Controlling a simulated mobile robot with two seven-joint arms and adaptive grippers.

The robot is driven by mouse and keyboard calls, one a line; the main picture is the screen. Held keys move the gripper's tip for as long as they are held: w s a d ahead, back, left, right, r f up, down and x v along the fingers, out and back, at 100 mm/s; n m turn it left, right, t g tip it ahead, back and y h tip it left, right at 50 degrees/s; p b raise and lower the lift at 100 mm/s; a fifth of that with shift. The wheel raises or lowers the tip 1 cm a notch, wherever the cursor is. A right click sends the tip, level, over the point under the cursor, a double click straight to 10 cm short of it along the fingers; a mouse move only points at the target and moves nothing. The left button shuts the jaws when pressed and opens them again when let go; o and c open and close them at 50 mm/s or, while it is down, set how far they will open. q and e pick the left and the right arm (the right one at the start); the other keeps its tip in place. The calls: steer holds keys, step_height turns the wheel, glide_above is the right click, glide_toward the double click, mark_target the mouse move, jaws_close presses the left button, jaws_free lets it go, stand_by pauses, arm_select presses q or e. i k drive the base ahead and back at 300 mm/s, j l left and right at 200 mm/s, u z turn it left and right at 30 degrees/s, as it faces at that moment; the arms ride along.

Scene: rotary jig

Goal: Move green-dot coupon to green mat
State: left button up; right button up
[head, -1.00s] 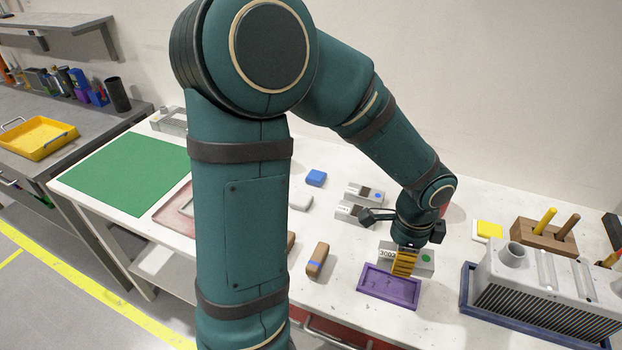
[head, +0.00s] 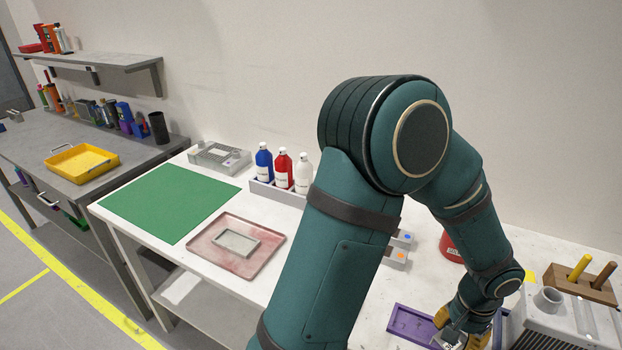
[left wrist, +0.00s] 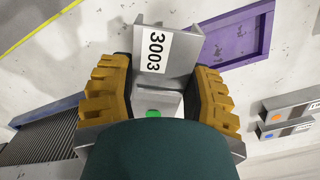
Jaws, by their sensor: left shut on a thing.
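The grey coupon with the green dot and a "3003" label (left wrist: 153,50) is between the yellow-padded fingers of my left gripper (left wrist: 158,95) in the left wrist view. The gripper is shut on it. In the head view my left gripper (head: 463,332) is low at the right, beside the purple tray (head: 397,335), and mostly hides the coupon. The purple tray also shows in the left wrist view (left wrist: 262,30). The green mat (head: 170,202) lies bare at the left end of the white table, far from the gripper. My right gripper is not in view.
A pink tray with a grey frame (head: 270,262) and a rack of bottles (head: 277,192) stand between the mat and my arm. Orange-dot (head: 397,256) and blue-dot (head: 404,238) coupons lie behind my arm. A finned housing (head: 560,325) and wooden peg block (head: 590,288) stand at right.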

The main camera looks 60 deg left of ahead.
mark_target(162, 200)
steer(key=k+j, duration=0.45)
steer(key=k, duration=0.15)
steer(key=k+j, duration=0.15)
steer(key=j, duration=0.2)
steer(key=k+j, duration=0.15)
steer(key=j, duration=0.25)
steer(key=k+j, duration=0.15)
steer(key=j, duration=0.2)
steer(key=k+j, duration=0.15)
steer(key=j, duration=0.25)
steer(key=k+j, duration=0.15)
steer(key=j, duration=0.2)
steer(key=k+j, duration=0.15)
steer(key=j, duration=0.2)
steer(key=k+j, duration=0.1)
steer(key=j, duration=0.75)
steer(key=i+j, duration=0.15)
steer(key=j, duration=0.2)
